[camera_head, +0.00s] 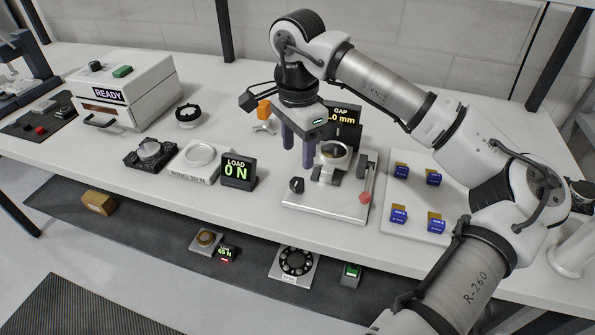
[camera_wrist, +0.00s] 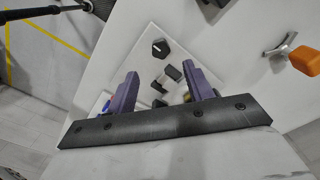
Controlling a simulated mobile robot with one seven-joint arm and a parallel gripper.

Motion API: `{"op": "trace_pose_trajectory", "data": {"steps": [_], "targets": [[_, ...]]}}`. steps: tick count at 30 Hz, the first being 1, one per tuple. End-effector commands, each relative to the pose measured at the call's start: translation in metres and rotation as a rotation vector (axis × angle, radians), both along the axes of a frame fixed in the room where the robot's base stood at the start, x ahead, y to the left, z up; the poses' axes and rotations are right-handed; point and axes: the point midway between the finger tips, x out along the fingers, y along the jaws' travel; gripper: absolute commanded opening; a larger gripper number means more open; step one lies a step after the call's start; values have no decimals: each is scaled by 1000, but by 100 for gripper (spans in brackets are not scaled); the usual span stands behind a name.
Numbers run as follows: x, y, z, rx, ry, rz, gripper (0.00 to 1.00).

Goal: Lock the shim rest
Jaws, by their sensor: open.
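My gripper (camera_head: 298,153) has purple fingers pointing down, open, just left of and behind the round mirror mount (camera_head: 333,153) on the white fixture plate (camera_head: 325,209). The plate carries a black knob (camera_head: 297,185) at its front left and a red-handled lever (camera_head: 366,190) at its right. In the wrist view the open gripper (camera_wrist: 160,70) spans small black blocks (camera_wrist: 173,72) on the plate, with the black knob (camera_wrist: 160,48) beyond the fingertips. No contact shows. I cannot tell which part is the shim rest or its lock.
A gap display (camera_head: 344,116) stands behind the fixture, its number partly hidden. A load display (camera_head: 238,171) reads 0 N at left. A white mat (camera_head: 417,198) holds several blue pieces at right. An orange-handled tool (camera_head: 264,109) lies behind; it shows in the wrist view (camera_wrist: 305,60).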

Motion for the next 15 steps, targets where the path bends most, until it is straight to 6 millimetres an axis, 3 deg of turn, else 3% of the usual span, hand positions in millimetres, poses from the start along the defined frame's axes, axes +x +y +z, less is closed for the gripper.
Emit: {"op": "trace_pose_trajectory", "data": {"steps": [9,15], "targets": [[-1,0,-60,4,4,0,52],[0,1,-79,1,1,0,52]]}}
